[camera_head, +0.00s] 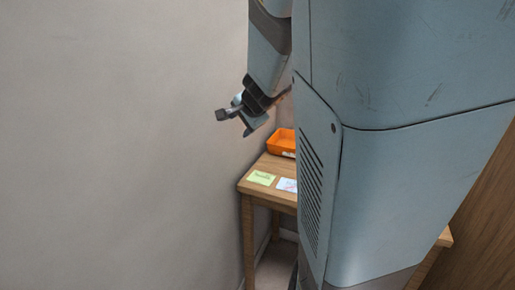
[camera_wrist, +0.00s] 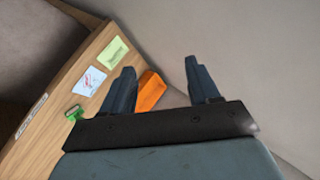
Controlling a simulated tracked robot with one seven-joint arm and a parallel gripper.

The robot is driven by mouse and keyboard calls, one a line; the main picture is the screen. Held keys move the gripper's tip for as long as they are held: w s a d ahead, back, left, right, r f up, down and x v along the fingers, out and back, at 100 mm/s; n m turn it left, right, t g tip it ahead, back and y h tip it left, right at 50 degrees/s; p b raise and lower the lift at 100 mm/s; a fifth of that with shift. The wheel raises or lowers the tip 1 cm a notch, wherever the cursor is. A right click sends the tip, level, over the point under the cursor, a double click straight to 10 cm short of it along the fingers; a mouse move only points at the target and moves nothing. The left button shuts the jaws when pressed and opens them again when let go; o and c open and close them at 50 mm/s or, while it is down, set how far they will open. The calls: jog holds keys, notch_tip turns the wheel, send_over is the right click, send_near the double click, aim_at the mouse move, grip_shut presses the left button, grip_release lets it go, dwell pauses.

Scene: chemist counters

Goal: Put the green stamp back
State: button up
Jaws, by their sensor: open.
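A small green object (camera_wrist: 74,113), which looks like the green stamp, is on the wooden table (camera_wrist: 50,128) in the wrist view, left of my gripper (camera_wrist: 160,66). It is near the white card and apart from my fingers. I do not see it in the head view, where my own body hides much of the table. In the head view my gripper (camera_head: 236,121) is raised above the table's left end, near the wall.
An orange tray (camera_head: 283,140) is on the table; it also shows in the wrist view (camera_wrist: 151,92). A green card (camera_head: 262,178) and a white card (camera_head: 287,185) lie near the table's edge. A white label (camera_wrist: 32,117) is on the table's edge. A bare wall (camera_head: 120,140) is close by.

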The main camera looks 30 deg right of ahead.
jog(key=s+a+r+n+g+y, duration=0.1)
jog(key=s+a+r+n+g, duration=0.1)
jog(key=s+a+n, duration=0.7)
jog(key=s+d+n+g+h, duration=0.1)
jog(key=s+d+n, duration=0.4)
jog(key=s, duration=0.8)
jog(key=shift+r+g, duration=0.4)
jog(key=shift+d, duration=0.1)
